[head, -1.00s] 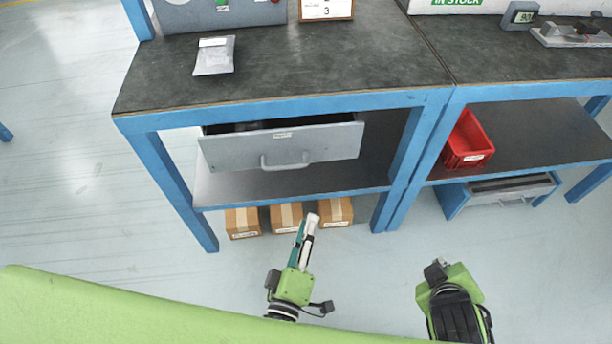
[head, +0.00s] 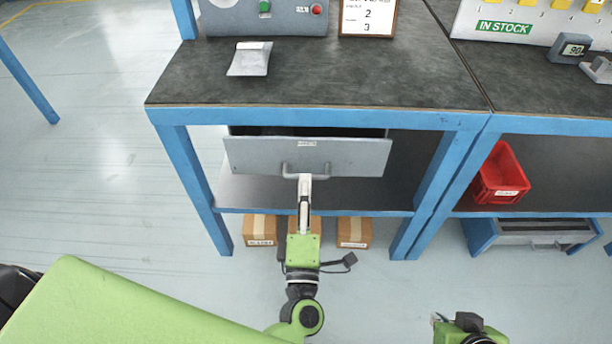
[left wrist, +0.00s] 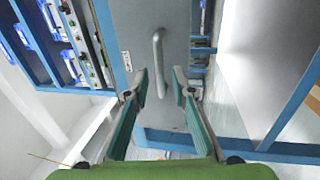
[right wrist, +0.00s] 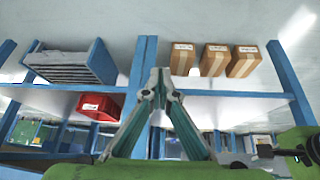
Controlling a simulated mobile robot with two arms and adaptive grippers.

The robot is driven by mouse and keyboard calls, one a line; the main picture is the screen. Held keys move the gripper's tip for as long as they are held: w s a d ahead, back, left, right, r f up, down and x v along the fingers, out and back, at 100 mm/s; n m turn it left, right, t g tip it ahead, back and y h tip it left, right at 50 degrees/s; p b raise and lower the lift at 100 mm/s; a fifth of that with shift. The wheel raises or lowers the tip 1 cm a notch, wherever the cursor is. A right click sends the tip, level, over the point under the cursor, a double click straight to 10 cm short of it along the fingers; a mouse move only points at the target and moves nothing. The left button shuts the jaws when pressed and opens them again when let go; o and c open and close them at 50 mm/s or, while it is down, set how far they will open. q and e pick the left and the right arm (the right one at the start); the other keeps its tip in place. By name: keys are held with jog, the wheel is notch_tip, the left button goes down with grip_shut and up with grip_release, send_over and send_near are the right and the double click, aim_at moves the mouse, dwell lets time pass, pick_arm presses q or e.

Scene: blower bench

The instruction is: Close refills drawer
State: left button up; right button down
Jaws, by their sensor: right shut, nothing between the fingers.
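The grey drawer (head: 345,157) under the left bench top is partly pulled out, with a dark gap above its front; its small label is unreadable. Its bar handle (head: 306,170) sits at the middle of the front and also shows in the left wrist view (left wrist: 158,50). My left gripper (head: 305,180) is at the handle. In the left wrist view its fingers (left wrist: 160,84) are apart, with the handle's lower end between the tips; contact cannot be told. My right gripper (right wrist: 158,78) is shut and empty; only part of that arm shows at the head view's bottom edge.
A blue bench leg (head: 193,185) stands left of the drawer. Cardboard boxes (head: 354,231) are on the floor under the lower shelf. A red bin (head: 500,175) sits on the right shelf, with a grey drawer unit (head: 535,232) below. A silver packet (head: 250,60) lies on the bench.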

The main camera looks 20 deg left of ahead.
aim_at(306, 164)
pick_arm(q)
jog(key=shift+x, duration=1.75)
pick_arm(e)
jog(key=shift+w+a+r, duration=0.15)
jog(key=shift+w+r, duration=0.1)
jog(key=shift+w, duration=0.3)
